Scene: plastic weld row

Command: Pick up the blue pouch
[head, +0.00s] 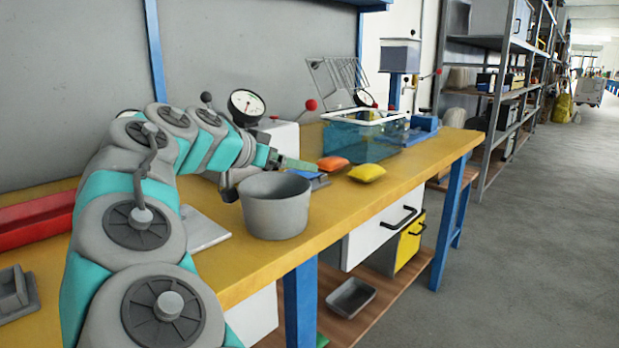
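A blue pouch (316,180) lies on the yellow bench top, behind and right of a grey pot. Part of it is hidden by the pot's rim and by my gripper. My gripper (300,164) reaches in from the left, its green tip just above the blue pouch in the picture. I cannot tell whether it touches the pouch or whether its fingers are apart. An orange pouch (333,163) lies right behind the gripper tip. A yellow pouch (367,173) lies to the right of the blue one.
The grey pot (275,208) stands close in front of my gripper. A clear teal bin (362,142) with a white rim stands behind the pouches. Dial gauges and a red-knobbed lever stand at the back. The bench's front right (410,172) is clear.

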